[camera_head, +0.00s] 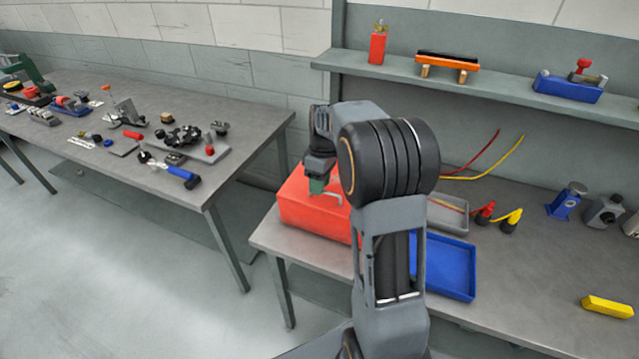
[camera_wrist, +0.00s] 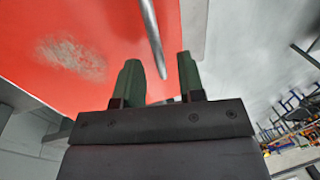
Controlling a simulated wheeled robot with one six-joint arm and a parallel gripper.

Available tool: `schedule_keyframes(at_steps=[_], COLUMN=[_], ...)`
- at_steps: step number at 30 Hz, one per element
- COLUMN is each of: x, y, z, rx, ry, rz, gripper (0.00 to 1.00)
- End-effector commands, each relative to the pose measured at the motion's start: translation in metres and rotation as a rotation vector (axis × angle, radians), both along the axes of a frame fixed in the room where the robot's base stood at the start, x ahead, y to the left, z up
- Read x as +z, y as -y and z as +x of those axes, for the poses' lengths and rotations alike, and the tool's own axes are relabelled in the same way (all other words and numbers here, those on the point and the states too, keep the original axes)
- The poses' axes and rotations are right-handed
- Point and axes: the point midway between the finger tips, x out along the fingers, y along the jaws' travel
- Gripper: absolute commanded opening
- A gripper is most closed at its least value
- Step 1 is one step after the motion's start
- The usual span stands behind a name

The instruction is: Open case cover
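The red case (camera_head: 310,214) sits at the left end of the right-hand workbench, and its cover looks closed. A grey metal handle (camera_head: 333,197) stands on its upper face. My gripper (camera_head: 318,187) is over the case at this handle. In the wrist view my gripper (camera_wrist: 159,72) has its two green fingers apart, with the handle bar (camera_wrist: 151,35) reaching down between them. No finger clearly touches the bar. The red case surface (camera_wrist: 100,45) fills the upper left of the wrist view and has a worn grey patch. My arm hides the case's right part.
A blue tray (camera_head: 471,266) and a grey tray (camera_head: 447,228) lie right of my arm. Red and yellow probes (camera_head: 497,217) and a yellow block (camera_head: 607,306) are further right. A shelf (camera_head: 490,84) runs above the bench. Another table (camera_head: 235,140) full of tools stands left.

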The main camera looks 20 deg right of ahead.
Motion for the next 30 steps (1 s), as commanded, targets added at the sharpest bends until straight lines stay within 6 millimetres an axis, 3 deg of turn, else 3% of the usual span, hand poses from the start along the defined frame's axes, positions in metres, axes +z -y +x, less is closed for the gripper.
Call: schedule_keyframes(at_steps=[10,21,30], x=[-0.0028,-0.0027,-0.0026], y=[-0.0004,-0.0004,-0.0003], z=[-0.0004,-0.0004,-0.0004], rx=[0.0,0.0,0.0], ry=[0.0,0.0,0.0], rz=[0.0,0.0,0.0], gripper=[0.36,0.01,0.0])
